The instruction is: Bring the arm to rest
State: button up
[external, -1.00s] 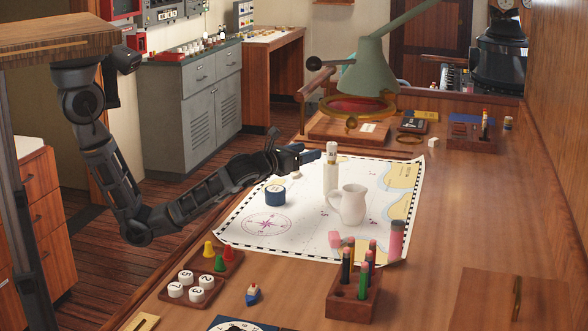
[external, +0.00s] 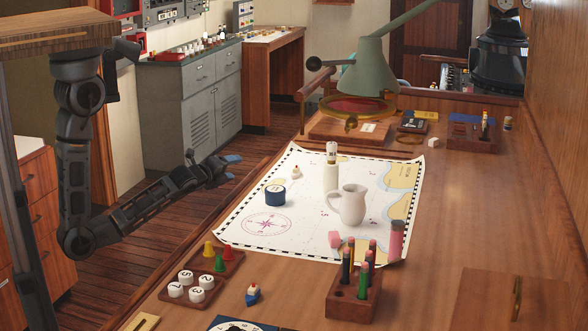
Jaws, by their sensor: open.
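My gripper (external: 231,167) is open and empty. It hangs to the left of the chart table, beyond the table's left edge and above the floor in the picture. My arm (external: 130,212) bends down from the column and reaches out to the right. The gripper touches nothing that I can see.
The table holds a chart (external: 310,232) with a white jug (external: 349,205), a white bottle (external: 331,172) and a blue tin (external: 275,195) on it. A pencil block (external: 352,298), a peg tray (external: 220,270) and a lamp (external: 372,70) stand around it. Floor is clear left of the table.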

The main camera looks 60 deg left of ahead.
jog(key=s+d+f+n+h, duration=0.25)
jog(key=s+n, duration=0.25)
jog(key=s, duration=0.5)
jog(key=s+d+f+n+h, duration=0.1)
jog(key=s+d+f+n, duration=0.3)
jog(key=s, duration=0.5)
jog(key=s+d+r+n+h+b, duration=0.1)
jog(key=s+d+n, duration=0.1)
jog(key=s+n, duration=0.2)
jog(key=s+d+r+n+h+b, duration=0.1)
jog(key=s+n, duration=0.3)
jog(key=s, duration=0.6)
jog(key=shift+s+d+r+h, duration=0.2)
jog(key=shift+d+r+h, duration=0.5)
jog(key=shift+r+h, duration=0.1)
